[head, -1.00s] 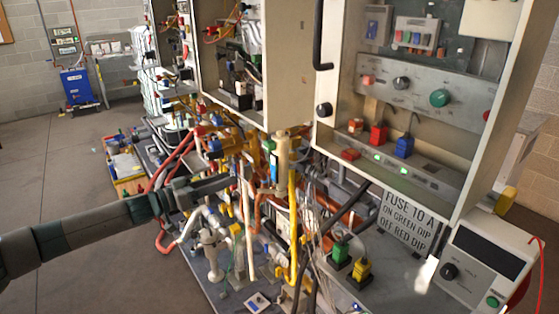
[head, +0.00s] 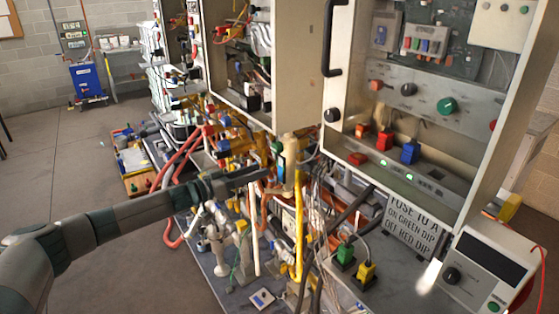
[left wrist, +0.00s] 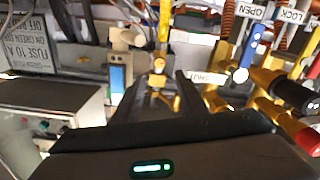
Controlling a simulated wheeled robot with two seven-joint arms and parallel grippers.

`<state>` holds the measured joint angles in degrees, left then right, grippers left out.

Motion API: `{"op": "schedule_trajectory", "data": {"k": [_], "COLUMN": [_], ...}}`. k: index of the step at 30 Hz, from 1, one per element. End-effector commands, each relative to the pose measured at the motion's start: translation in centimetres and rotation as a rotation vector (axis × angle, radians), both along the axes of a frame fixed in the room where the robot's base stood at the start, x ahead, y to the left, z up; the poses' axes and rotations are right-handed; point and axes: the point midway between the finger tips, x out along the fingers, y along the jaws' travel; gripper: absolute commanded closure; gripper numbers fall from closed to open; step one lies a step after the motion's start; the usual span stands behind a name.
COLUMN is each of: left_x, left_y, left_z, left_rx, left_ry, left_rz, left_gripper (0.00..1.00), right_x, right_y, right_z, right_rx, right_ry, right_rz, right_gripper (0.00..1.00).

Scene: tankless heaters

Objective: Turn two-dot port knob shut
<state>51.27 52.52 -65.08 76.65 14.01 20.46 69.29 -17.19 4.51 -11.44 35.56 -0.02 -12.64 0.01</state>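My left gripper (head: 268,177) reaches in from the left among the pipes, near a pale upright cylinder with a blue panel (head: 281,165). In the left wrist view its two dark fingers (left wrist: 165,92) are apart. A small brass fitting (left wrist: 160,82) on a yellow pipe shows between or just beyond them; I cannot tell whether they touch it. Brass valves with blue (left wrist: 240,75), black and red (left wrist: 307,141) handle ends stand to the right. My right gripper is not in view.
A yellow pipe (head: 299,225) and a white pipe (head: 254,228) rise close to the gripper. Bare floor (head: 60,180) lies at the left.

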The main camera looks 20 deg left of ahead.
Motion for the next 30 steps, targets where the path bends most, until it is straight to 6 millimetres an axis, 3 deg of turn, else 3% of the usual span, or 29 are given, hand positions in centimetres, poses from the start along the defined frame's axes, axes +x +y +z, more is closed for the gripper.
{"op": "schedule_trajectory", "data": {"k": [15,30], "left_x": [6.2,7.3], "left_y": [-4.9,-5.8], "left_z": [0.1,-0.1], "left_rx": [0.000,0.001], "left_ry": [0.000,0.001], "left_rz": [0.001,0.000], "left_gripper": [0.61,0.61], "right_x": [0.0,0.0], "right_y": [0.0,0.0], "right_z": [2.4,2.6], "right_rx": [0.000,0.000], "right_ry": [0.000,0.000], "right_rz": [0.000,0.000], "right_gripper": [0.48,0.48]}}
